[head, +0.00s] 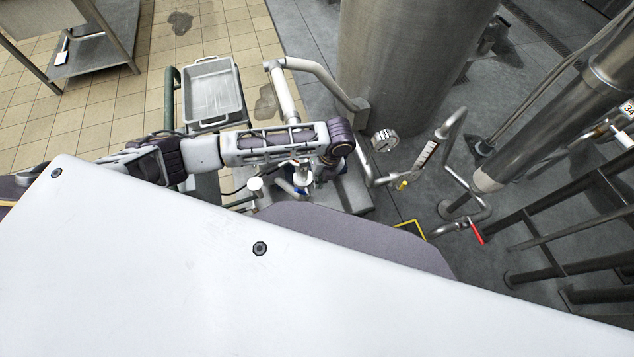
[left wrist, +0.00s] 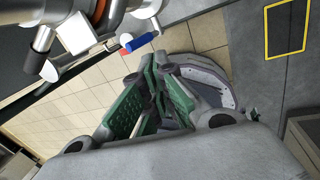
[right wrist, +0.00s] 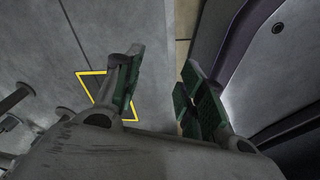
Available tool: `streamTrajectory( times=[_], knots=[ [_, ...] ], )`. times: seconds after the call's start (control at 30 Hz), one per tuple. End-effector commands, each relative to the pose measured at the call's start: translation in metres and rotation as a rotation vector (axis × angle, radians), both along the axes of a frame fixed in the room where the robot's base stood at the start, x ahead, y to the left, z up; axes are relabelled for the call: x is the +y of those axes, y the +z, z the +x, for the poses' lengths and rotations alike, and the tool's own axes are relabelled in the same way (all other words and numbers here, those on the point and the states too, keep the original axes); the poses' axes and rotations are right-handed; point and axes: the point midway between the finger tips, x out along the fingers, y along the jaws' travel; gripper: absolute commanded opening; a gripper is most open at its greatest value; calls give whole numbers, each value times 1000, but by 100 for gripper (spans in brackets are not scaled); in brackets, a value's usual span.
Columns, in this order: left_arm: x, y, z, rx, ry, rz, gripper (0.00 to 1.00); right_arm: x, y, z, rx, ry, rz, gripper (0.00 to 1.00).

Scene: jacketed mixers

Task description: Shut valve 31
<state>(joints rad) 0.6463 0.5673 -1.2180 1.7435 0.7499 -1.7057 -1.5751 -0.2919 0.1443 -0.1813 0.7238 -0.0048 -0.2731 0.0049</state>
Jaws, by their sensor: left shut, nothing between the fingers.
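No tag reading 31 is legible, so I cannot tell which valve is valve 31. A blue valve handle (left wrist: 138,42) with a red end shows in the left wrist view, beside metal pipe fittings (left wrist: 75,32). My left gripper (left wrist: 152,66) is shut and empty, its fingertips just below the blue handle in that picture; contact cannot be told. In the head view my left arm covers much of that spot. My right gripper (right wrist: 162,75) is open and empty over the floor. A red handle (head: 477,233) and a small yellow handle (head: 402,186) sit on pipework at right.
A pressure gauge (head: 385,140) stands beside a large steel vessel (head: 400,60). A metal tray (head: 212,92) is at upper left. Dark rails (head: 560,240) stand at right. A yellow floor outline (right wrist: 92,80) marks bare floor.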

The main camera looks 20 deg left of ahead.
Motion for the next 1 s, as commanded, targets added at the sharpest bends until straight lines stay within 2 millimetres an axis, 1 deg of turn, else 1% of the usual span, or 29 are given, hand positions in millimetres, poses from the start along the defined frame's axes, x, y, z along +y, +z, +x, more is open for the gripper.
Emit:
streamTrajectory(
  times=[0.03, 0.1, 0.23, 0.6, 0.7, 0.8, 0.87, 1.0],
  knots=[
    [-1, 7, 0, -2, 0, -1, 0, -1, 1, -2, 2, 1, -2, 40],
    [-2, 14, 0, -1, 0, 0, 0, -2, 1, -3, 3, 1, -2, 40],
    [-3, 22, 0, -1, 1, -1, 0, -2, 1, -5, 4, 2, -2, 40],
    [-3, 25, 0, -1, 1, -1, 0, -4, -1, -11, 14, 1, -4, 40],
    [-4, 25, 0, -1, 2, -2, 13, -6, 1, -1, 0, 1, -6, 40],
    [-7, 24, -2, -4, 11, -11, 25, -6, 1, -2, 1, 1, -6, 40],
    [-11, 24, -4, -10, 24, -20, 25, -5, 1, -3, 2, 1, -5, 40],
    [-27, 26, -12, -29, 77, -60, 25, -5, 1, -4, 3, 1, -5, 40]
  ],
)
